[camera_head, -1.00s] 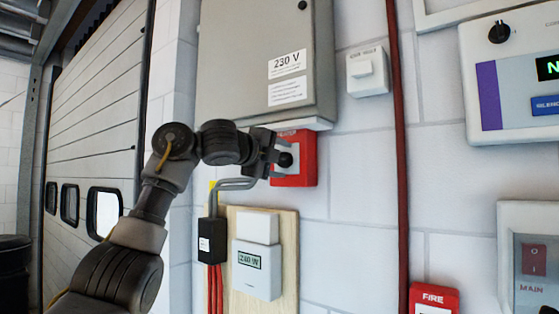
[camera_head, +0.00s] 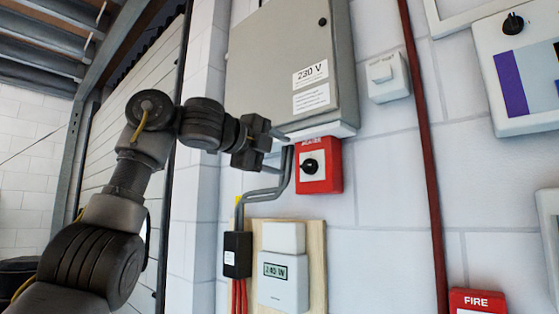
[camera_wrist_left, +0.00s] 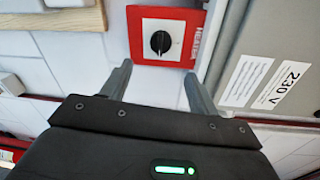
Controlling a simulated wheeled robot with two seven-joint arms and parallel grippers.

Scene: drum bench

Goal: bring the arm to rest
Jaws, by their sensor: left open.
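My left gripper (camera_head: 277,152) is open and empty in the head view, just left of a red switch box (camera_head: 333,180) on the wall. The box has a black rotary knob (camera_head: 310,167) on a pale plate. In the left wrist view the two fingers (camera_wrist_left: 157,85) are spread apart, and the red box (camera_wrist_left: 143,53) with its knob (camera_wrist_left: 160,42) lies beyond the fingertips. The fingers are apart from the knob. My right gripper is in neither view.
A grey 230 V cabinet (camera_head: 270,60) hangs above the red box. A meter (camera_head: 283,283) on a wooden board (camera_head: 317,262) is below, with grey conduits (camera_head: 270,192) beside it. A dark red pipe (camera_head: 430,175) runs down the wall at right. A red FIRE box (camera_head: 478,301) is at bottom right.

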